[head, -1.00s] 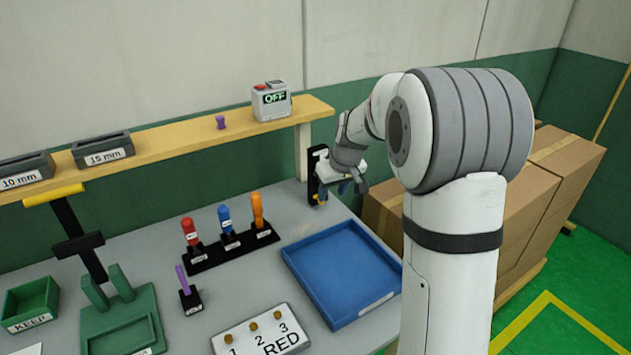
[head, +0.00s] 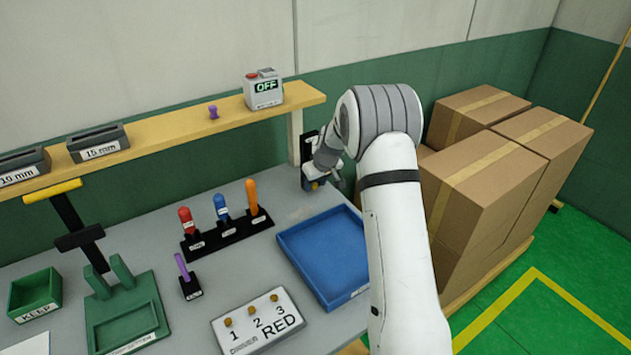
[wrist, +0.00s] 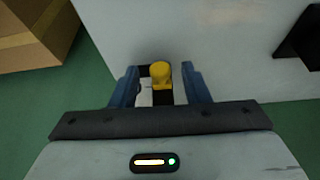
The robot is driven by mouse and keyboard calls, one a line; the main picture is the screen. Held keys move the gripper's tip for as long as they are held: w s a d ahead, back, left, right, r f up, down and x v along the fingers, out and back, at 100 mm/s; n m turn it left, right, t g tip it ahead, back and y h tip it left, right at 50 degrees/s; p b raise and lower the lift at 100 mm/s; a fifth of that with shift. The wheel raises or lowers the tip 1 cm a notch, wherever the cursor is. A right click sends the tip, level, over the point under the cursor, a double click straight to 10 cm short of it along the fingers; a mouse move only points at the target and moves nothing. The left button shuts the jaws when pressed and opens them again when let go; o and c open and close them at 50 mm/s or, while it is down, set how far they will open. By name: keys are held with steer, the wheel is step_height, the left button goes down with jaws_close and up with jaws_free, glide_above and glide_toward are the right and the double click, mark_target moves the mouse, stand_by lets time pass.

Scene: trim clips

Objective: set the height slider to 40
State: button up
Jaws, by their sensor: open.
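The height slider's black upright plate (head: 307,146) stands at the shelf's right post in the head view, mostly hidden by my arm. Its scale and setting cannot be read. A yellow knob (wrist: 160,73) shows in the wrist view on a dark stem, between the two blue fingers of my gripper (wrist: 161,84). The fingers are apart, with a gap visible on the knob's left and a smaller one on its right. In the head view my gripper (head: 318,184) is low in front of the plate, and a bit of yellow shows beside it.
A blue tray (head: 352,290) lies just in front of my gripper. A rack with red, blue and orange handled tools (head: 228,238) stands to the left. Cardboard boxes (head: 500,180) are stacked to the right. The shelf (head: 190,131) carries a box reading OFF (head: 263,90).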

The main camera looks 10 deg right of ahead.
steer(key=shift+f, duration=0.1)
steer(key=shift+c, duration=0.3)
jaws_close()
